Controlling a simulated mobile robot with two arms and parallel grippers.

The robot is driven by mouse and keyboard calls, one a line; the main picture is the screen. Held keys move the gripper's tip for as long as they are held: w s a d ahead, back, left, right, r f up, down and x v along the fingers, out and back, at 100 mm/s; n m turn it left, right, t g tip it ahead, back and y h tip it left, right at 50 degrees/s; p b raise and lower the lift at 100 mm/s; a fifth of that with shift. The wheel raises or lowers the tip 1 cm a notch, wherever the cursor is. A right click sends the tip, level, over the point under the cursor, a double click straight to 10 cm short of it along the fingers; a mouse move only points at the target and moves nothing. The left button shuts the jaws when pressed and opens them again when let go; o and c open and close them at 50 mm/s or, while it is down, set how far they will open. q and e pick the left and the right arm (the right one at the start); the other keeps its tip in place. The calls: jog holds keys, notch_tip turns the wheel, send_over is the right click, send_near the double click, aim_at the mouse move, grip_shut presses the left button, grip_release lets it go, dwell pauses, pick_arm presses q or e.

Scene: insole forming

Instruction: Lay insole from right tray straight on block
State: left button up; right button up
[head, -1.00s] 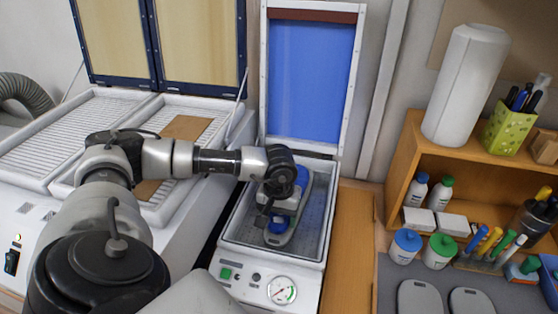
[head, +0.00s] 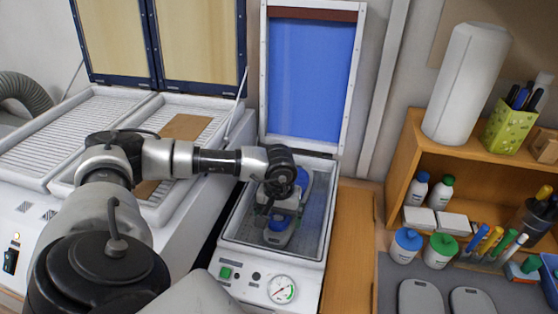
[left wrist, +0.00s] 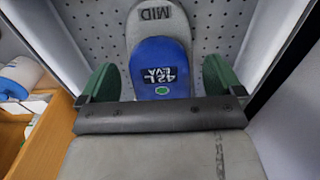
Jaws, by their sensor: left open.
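A blue insole (left wrist: 160,65) marked "42L EVA" lies on a grey block (left wrist: 158,16) marked "MID" in the left wrist view. In the head view the blue insole (head: 304,178) is inside the press box, partly hidden by my gripper. My left gripper (left wrist: 160,78) is open, its green fingers apart on both sides of the insole. In the head view the left gripper (head: 275,212) is low over the block. The right tray (head: 208,108) holds brown sheets.
The press box (head: 318,235) has a raised lid with a blue membrane (head: 311,75) behind it. Its walls stand close around the gripper. A wooden shelf (head: 405,150) with bottles and a grey mat (head: 385,285) are at the right.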

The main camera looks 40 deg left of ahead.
pick_arm(q)
notch_tip(320, 180, up, 11)
jog(key=b, duration=0.3)
jog(key=shift+f, duration=0.2)
